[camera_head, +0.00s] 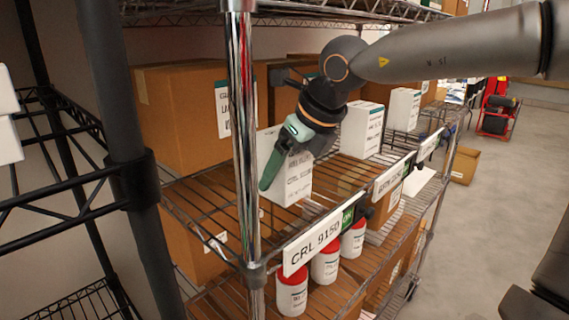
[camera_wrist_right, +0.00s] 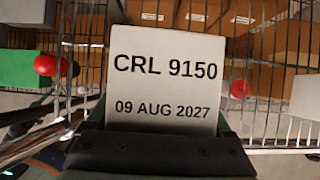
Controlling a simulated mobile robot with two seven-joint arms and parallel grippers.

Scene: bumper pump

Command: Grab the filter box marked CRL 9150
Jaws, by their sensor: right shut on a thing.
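The white filter box (camera_head: 291,178) stands on the wire shelf just behind the chrome post in the head view. In the right wrist view the box (camera_wrist_right: 165,80) shows its face, printed "CRL 9150" and "09 AUG 2027". My right gripper (camera_head: 272,165) reaches down from above and is shut on this box, with a green finger along its left side. A shelf label reading "CRL 9150" (camera_head: 312,240) hangs on the shelf edge below it. My left gripper is not in view.
More white boxes (camera_head: 362,129) stand farther along the shelf. Brown cartons (camera_head: 185,115) stand behind. Red-capped white bottles (camera_head: 292,290) stand on the shelf below. The chrome post (camera_head: 243,140) is close on the left. Open floor (camera_head: 500,195) lies to the right.

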